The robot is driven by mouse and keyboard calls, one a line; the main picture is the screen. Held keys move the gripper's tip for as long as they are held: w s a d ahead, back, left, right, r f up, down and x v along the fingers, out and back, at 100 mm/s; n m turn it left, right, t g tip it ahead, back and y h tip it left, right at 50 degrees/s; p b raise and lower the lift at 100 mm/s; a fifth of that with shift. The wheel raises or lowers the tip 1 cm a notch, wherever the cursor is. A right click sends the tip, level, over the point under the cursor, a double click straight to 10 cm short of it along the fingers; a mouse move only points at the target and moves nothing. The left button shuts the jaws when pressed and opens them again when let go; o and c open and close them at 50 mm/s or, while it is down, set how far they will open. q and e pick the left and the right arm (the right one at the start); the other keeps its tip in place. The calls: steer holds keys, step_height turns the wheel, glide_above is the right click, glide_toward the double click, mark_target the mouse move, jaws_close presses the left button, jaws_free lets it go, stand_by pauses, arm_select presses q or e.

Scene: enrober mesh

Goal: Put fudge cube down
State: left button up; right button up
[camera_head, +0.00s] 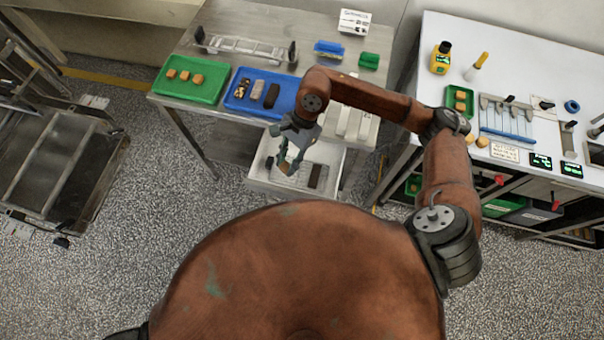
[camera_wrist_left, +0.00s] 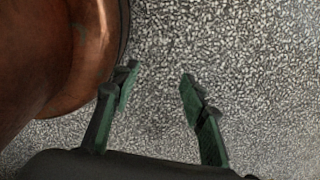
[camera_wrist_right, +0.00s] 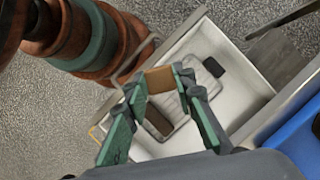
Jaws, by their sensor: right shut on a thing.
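My right gripper (camera_head: 291,150) hangs over the open white drawer (camera_head: 271,181) below the table. In the right wrist view my right gripper (camera_wrist_right: 158,85) is shut on a brown fudge cube (camera_wrist_right: 160,79), held between its fingertips above the drawer. Inside the drawer lie a dark brown bar (camera_wrist_right: 157,122) and a grey mesh piece (camera_wrist_right: 203,75); a dark block (camera_wrist_right: 213,66) is at its far end. Three more fudge cubes (camera_head: 184,75) sit in a green tray (camera_head: 204,94) on the table. My left gripper (camera_wrist_left: 155,90) is open and empty above the speckled floor.
A blue tray (camera_head: 233,105) with several dark pieces stands right of the green tray. A wire rack (camera_head: 242,46) is behind them. A white bench (camera_head: 520,90) with tools and a small green tray (camera_head: 459,99) stands at right. A metal cart (camera_head: 60,160) is at left.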

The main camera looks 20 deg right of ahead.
steer(key=a+m+t+b, duration=0.3)
steer(key=a+m+t, duration=0.1)
steer(key=a+m, duration=0.55)
steer(key=m, duration=0.2)
glide_above(296, 172)
steer(key=a, duration=0.1)
steer(key=shift+h, duration=0.3)
step_height(296, 172, down, 9)
steer(key=shift+s+f+b, duration=0.15)
steer(key=shift+f+b, duration=0.05)
steer(key=shift+b, duration=0.2)
steer(key=shift+d+f, duration=0.2)
steer(key=shift+f, duration=0.1)
steer(key=shift+d+f, duration=0.15)
steer(key=shift+f, duration=0.75)
steer(key=shift+d+f, duration=0.1)
steer(key=shift+f, duration=0.8)
steer(key=shift+f, duration=0.1)
steer(key=o, duration=0.9)
steer(key=shift+t, duration=0.3)
steer(key=shift+c, duration=0.2)
